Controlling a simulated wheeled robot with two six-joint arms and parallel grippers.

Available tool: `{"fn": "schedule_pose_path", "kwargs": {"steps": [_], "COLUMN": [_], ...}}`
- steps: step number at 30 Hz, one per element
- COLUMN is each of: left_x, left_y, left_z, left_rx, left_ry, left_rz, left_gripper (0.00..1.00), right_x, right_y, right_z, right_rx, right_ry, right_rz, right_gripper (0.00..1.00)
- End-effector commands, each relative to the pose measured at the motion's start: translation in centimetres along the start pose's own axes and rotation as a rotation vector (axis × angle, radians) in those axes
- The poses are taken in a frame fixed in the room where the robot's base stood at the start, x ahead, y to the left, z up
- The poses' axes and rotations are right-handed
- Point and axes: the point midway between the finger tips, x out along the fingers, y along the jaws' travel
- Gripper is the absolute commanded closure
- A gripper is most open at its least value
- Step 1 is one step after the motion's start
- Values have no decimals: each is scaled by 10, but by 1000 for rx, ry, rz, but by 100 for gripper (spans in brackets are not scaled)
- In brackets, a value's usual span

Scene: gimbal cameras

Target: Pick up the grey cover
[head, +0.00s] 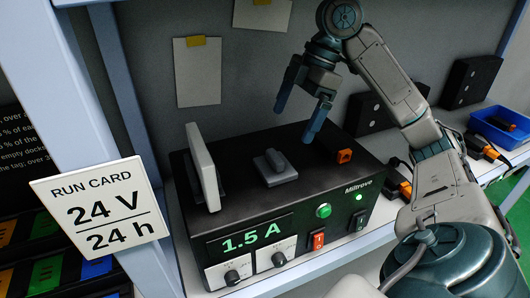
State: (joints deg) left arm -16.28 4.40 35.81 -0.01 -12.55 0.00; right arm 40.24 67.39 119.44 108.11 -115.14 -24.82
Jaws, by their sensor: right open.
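The grey cover (275,171) lies flat on top of the black power unit (240,222). It is a small dark-grey plate with a raised grip on it. My right gripper (299,118) is open and empty, pointing down above the cover and slightly to its right. Its two blue fingertips are apart and do not appear to touch the cover. My left gripper is not in view.
A pale upright panel (203,168) stands at the unit's left edge. An orange connector (344,156) sits at its back right. The unit's display reads 1.5 A. A run card (102,214) reads 24 V / 24 h. A blue bin (500,127) stands at right.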

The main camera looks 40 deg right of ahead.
Motion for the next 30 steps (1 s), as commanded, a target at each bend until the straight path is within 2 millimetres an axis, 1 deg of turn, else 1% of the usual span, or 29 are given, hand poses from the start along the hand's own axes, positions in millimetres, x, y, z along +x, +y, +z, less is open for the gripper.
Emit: {"fn": "schedule_pose_path", "kwargs": {"steps": [1, 3, 6, 7, 9, 11, 14, 18, 20, 24, 27, 30], "left_x": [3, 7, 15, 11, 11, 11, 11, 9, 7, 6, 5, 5], "left_y": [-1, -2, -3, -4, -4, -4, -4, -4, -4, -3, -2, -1], "left_z": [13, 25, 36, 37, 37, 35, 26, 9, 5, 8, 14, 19], "left_rx": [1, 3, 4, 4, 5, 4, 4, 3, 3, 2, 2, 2], "left_ry": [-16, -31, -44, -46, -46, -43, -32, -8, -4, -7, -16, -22], "left_rz": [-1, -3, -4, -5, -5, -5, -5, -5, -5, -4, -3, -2], "left_gripper": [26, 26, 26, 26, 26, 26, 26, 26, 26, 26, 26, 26], "right_x": [6, 16, 33, 35, 46, 51, 58, 75, 82, 100, 105, 106], "right_y": [-1, -1, -1, -1, -1, -1, -1, -2, -2, -2, -2, -1], "right_z": [1, 1, 2, 1, 1, 0, 1, 1, 2, 1, 2, 2], "right_rx": [-3, -4, -3, -1, -1, 0, 0, -1, 0, -1, -1, -1], "right_ry": [-1, -1, 1, -1, -2, -1, -1, -2, -1, 1, 0, 0], "right_rz": [-2, -3, -4, -4, -5, -3, -3, -5, -4, -4, -1, 0], "right_gripper": [0, 0, 0, 0, 0, 0, 0, 0, 0, 0, 0, 0]}}
